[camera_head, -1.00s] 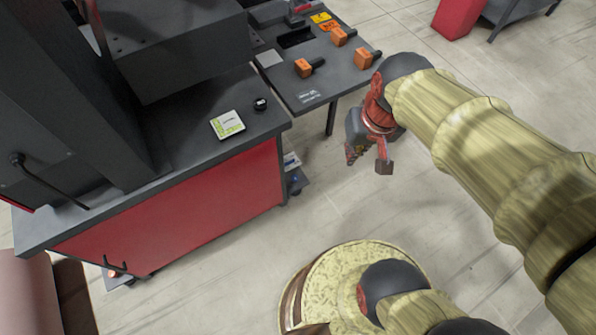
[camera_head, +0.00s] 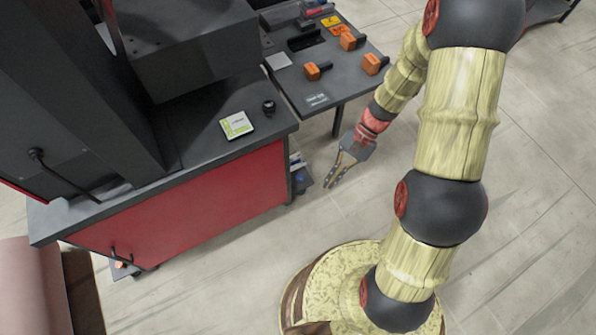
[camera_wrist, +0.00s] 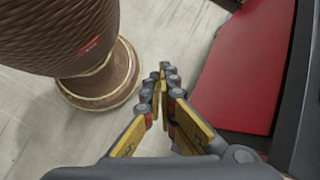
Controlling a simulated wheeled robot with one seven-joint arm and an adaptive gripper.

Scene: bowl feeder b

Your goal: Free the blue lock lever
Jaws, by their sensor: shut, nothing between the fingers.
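My gripper (camera_head: 333,184) hangs over the open floor in the head view, to the right of the red-fronted cabinet, apart from it. Its fingers point down and left. In the wrist view the yellow-and-dark fingers come together at the tips (camera_wrist: 164,72), with nothing between them. No lever can be made out clearly in either view.
The cabinet's red front panel (camera_head: 200,210) also shows at the right of the wrist view (camera_wrist: 258,70). A white-and-green card and a black knob (camera_head: 268,107) lie on its top. A grey side table (camera_head: 330,83) behind holds several orange-and-black parts.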

